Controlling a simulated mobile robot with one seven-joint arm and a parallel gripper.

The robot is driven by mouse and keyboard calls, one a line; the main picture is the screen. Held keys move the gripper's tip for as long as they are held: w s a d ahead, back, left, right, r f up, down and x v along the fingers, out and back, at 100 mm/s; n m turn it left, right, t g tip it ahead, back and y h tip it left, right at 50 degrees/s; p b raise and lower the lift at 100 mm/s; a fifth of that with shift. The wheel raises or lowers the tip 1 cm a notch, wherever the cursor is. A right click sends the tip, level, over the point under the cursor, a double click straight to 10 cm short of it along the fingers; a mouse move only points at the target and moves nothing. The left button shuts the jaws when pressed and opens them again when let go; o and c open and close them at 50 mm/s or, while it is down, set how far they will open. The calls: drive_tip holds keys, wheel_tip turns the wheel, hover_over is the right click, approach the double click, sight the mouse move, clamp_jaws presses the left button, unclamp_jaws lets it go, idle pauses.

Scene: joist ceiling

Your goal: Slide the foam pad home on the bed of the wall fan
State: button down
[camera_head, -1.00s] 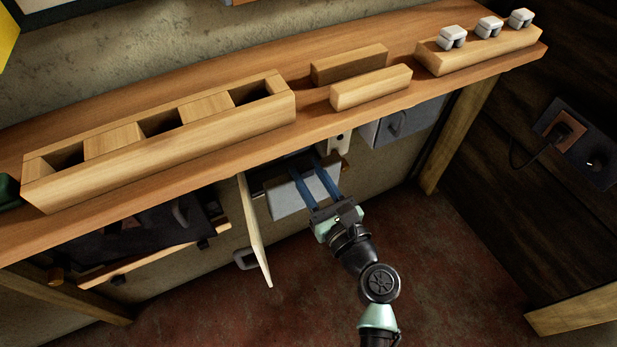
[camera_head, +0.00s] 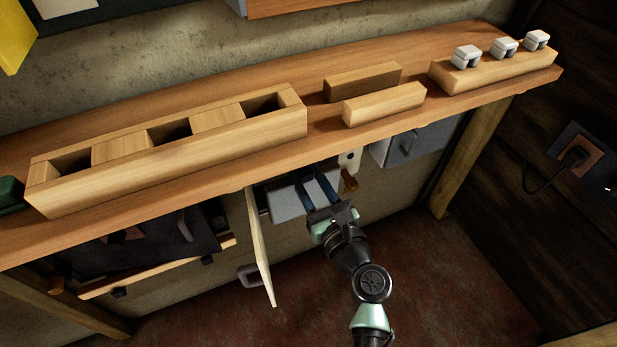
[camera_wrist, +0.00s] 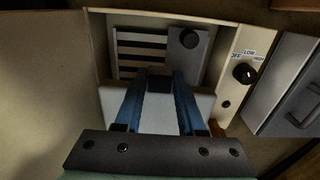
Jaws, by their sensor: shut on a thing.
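A small dark block, which looks like the foam pad (camera_wrist: 159,83), sits between the blue fingertips of my gripper (camera_wrist: 159,80) in the wrist view. My gripper is shut on it, over a pale grey ledge (camera_wrist: 202,104) that seems to be the fan's bed. In the head view the fingers (camera_head: 311,186) lie over the pale grey box (camera_head: 284,203) under the bench. The pad's far side and its contact with the bed are hidden.
A thin door (camera_head: 261,245) stands open left of the fan. A switch panel with a dial (camera_wrist: 244,73) and a grey drawer box (camera_head: 415,143) are to the right. The wooden bench (camera_head: 215,185) overhangs the fan. The floor in front is clear.

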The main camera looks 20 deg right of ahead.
drive_tip(key=shift+w, duration=1.65)
drive_tip(key=shift+w+a+b, duration=0.1)
drive_tip(key=shift+w+b, duration=0.2)
drive_tip(key=shift+w, duration=0.95)
drive_tip(key=shift+c, duration=2.1)
unclamp_jaws()
drive_tip(key=s+p, duration=0.3)
drive_tip(key=s, duration=1)
drive_tip(key=shift+d, duration=0.25)
drive_tip(key=shift+w, duration=0.1)
